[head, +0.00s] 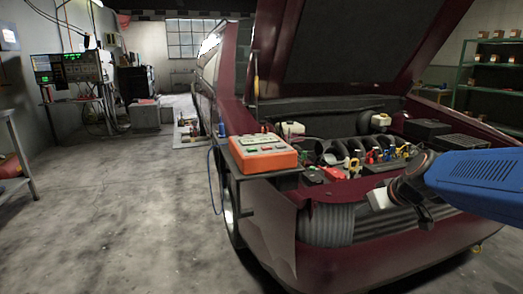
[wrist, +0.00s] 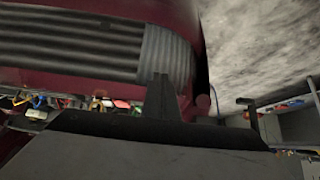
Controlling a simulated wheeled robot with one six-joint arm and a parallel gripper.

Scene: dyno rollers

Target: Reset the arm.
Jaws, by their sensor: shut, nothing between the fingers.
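My blue arm (head: 480,178) reaches in from the right edge of the head view, in front of the dark red car's open engine bay. My gripper (head: 427,217) is at its end, dark and small, above the front bumper. In the wrist view the dark gripper (wrist: 160,92) shows at the centre, shut and empty, with the car's ribbed grille (wrist: 75,40) beyond it. I see nothing held. Whether the gripper touches the car I cannot tell.
The car's hood (head: 345,45) stands raised. An orange device (head: 262,152) sits on a tray at the car's front corner, and several coloured connectors (head: 370,158) line the engine bay. A metal shelf (head: 490,70) stands back right. The floor (head: 110,220) at left is clear.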

